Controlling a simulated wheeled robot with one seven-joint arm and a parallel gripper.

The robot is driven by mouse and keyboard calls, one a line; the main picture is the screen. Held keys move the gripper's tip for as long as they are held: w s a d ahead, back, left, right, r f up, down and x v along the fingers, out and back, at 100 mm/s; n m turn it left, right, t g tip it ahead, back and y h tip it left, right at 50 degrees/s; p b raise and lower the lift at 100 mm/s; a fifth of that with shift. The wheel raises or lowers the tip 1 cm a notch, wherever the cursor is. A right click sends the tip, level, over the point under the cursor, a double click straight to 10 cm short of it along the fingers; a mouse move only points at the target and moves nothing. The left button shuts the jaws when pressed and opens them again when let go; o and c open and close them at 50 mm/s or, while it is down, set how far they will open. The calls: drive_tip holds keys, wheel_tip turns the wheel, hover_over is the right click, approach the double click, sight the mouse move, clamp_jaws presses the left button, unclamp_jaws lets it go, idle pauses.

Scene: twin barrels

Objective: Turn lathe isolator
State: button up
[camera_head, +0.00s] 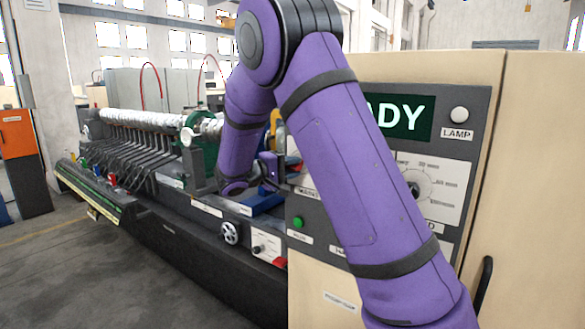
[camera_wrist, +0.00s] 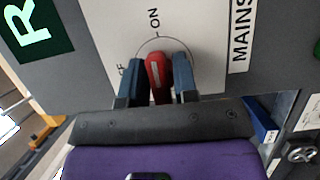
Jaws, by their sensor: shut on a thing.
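The isolator is a red knob (camera_wrist: 159,82) with a pale stripe, on a white plate (camera_wrist: 108,25) in the wrist view. "ON" is printed at the top of the plate, a partly covered label is at the left and "MAINS" is at the right. The stripe points up the picture, roughly toward "ON". My gripper (camera_wrist: 158,66) is shut on the knob, with one blue finger on each side of it. In the head view my arm and the panel hide the knob and fingers.
The cream control cabinet (camera_head: 530,180) carries a green display (camera_head: 405,114) reading "...DY", a lamp (camera_head: 459,114) and a dial (camera_head: 418,188). The long lathe (camera_head: 160,120) with a metallic barrel extends left. An orange cabinet (camera_head: 16,135) stands far left. Open floor (camera_head: 90,270) lies in front of the lathe.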

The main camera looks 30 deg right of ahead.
drive_tip(key=shift+f, duration=0.1)
drive_tip(key=o, duration=0.7)
drive_tip(key=a, duration=1)
drive_tip(key=shift+w+a, duration=0.2)
drive_tip(key=shift+a, duration=0.2)
